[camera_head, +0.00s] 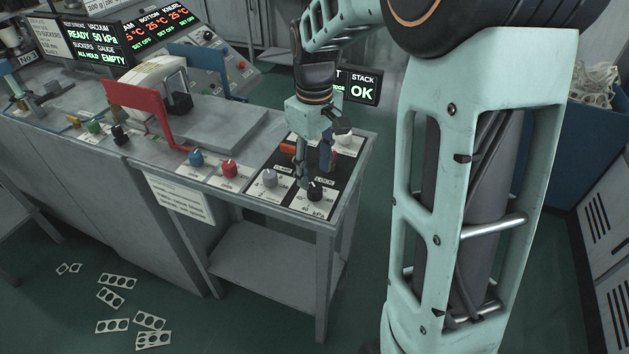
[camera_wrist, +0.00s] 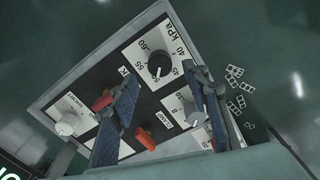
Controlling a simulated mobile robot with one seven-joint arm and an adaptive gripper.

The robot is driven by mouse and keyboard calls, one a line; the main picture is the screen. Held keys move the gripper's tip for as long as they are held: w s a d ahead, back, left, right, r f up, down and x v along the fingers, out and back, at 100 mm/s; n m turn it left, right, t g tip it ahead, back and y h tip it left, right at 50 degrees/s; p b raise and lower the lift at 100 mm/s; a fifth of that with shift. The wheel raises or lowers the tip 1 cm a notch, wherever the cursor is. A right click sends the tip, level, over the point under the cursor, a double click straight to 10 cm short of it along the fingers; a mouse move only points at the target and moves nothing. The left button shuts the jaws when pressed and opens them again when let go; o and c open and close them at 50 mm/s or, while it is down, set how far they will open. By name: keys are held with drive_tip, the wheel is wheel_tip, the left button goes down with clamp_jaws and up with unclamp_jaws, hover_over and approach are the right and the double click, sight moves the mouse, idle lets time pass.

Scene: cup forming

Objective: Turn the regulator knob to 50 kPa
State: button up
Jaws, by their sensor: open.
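The black regulator knob (camera_head: 314,191) sits at the front corner of the panel at the bench's right end. In the wrist view the knob (camera_wrist: 158,65) stands on a white plate marked kPa, with numbers such as 40, 45 and 55 around it. A light mark shows on the knob, but I cannot tell exactly which number it points to. My gripper (camera_head: 314,174) is open and points down just above the knob. In the wrist view its two blue-padded fingers (camera_wrist: 161,78) stand apart, one on either side of the knob's near side, with nothing between the pads.
A grey knob (camera_head: 269,178) is left of the regulator, and red (camera_head: 229,169) and blue (camera_head: 196,158) knobs are further left. Orange-red parts (camera_wrist: 145,138) lie under my gripper. A display (camera_head: 95,40) reads READY 50 kPa; another (camera_head: 361,87) reads OK.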

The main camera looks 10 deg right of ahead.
sight(315, 187)
wheel_tip(315, 187, up, 7)
idle(0.3)
idle(0.4)
